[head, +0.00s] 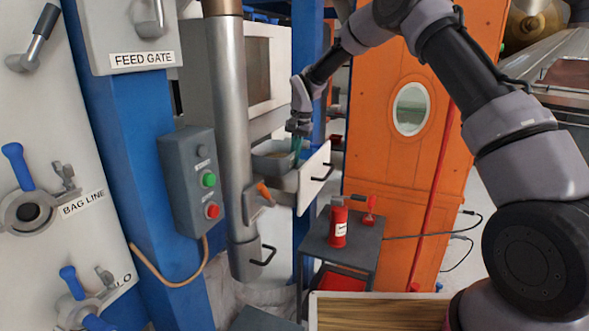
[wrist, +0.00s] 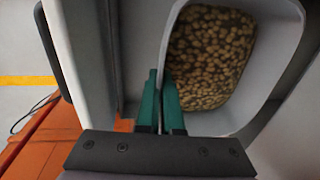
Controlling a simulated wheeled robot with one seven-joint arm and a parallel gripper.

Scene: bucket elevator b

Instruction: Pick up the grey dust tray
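The grey dust tray (wrist: 282,48) fills the upper right of the wrist view and holds many brown pellets. In the head view, the tray (head: 272,168) sits at the pulled-out drawer behind a white front panel (head: 314,178) with a black handle. My gripper (wrist: 161,85) points down at the tray's left wall in the wrist view. Its two teal fingers are close together, one on each side of the thin wall, and appear shut on it. In the head view, my gripper (head: 297,148) is at the tray's right end, just behind the panel. The tray's underside is hidden.
A grey pipe (head: 233,130) with an orange-handled fitting stands left of the drawer. A small dark table (head: 342,236) with a red bottle (head: 338,224) stands in front, at lower right. An orange cabinet (head: 405,190) with an oval window stands to the right.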

